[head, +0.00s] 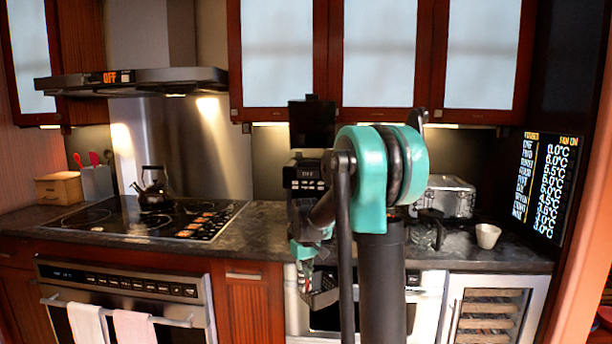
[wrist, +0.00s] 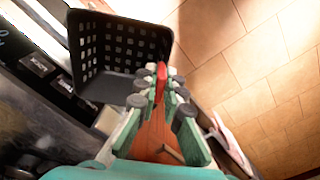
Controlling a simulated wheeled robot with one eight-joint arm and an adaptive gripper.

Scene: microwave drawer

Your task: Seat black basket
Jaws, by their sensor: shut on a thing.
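The black basket (wrist: 122,45) fills the upper left of the wrist view. It has rows of square holes and looks tilted. My gripper (wrist: 163,88) is shut at the basket's near right edge. A red piece (wrist: 161,78) shows between its fingertips, and I cannot tell whether it is part of the basket. The fingers hide the exact grip. In the head view, my gripper (head: 316,286) hangs low in front of the counter, partly behind my arm.
The dark counter (head: 265,230) runs along the wall. A black appliance with a display (head: 304,178) stands behind my arm. A metal box (head: 447,196) and a white cup (head: 488,236) stand on the right. The stovetop with a kettle (head: 153,190) is left. Tiled floor (wrist: 250,55) looks open.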

